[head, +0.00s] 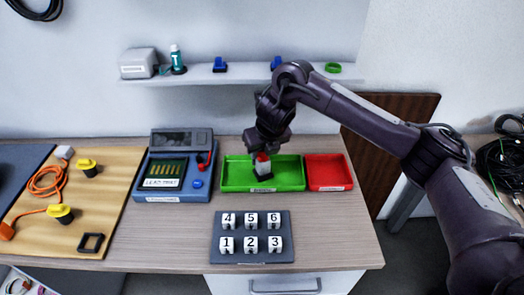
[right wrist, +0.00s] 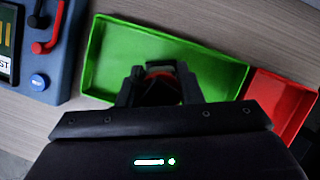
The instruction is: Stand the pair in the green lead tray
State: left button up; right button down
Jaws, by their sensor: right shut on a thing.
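The green lead tray (head: 235,181) lies on the bench between the blue tester and a red tray. It also shows in the right wrist view (right wrist: 112,85). My right gripper (head: 263,155) points down over the tray and is shut on a small red and white piece (head: 263,168). The piece looks upright, with a dark part at its foot inside the tray; I cannot tell whether it touches the tray floor. In the right wrist view the fingers (right wrist: 158,80) hide most of it, with a bit of red between them. My left gripper is out of view.
The blue tester (head: 175,175) with black and red plugs stands left of the tray. The red tray (head: 328,172) adjoins on the right. A dark block with numbered white pieces (head: 251,238) lies in front. A shelf (head: 230,74) runs behind.

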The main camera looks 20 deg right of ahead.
jog(key=shift+r, duration=0.1)
jog(key=c, duration=1)
grip_release()
jog(key=shift+f, duration=0.2)
jog(key=shift+r, duration=0.1)
jog(key=shift+r, duration=0.3)
jog(key=p+v, duration=0.3)
jog(key=v, duration=0.8)
jog(key=shift+s+a+r, duration=0.1)
jog(key=shift+s+r, duration=0.15)
jog(key=shift+s, duration=0.05)
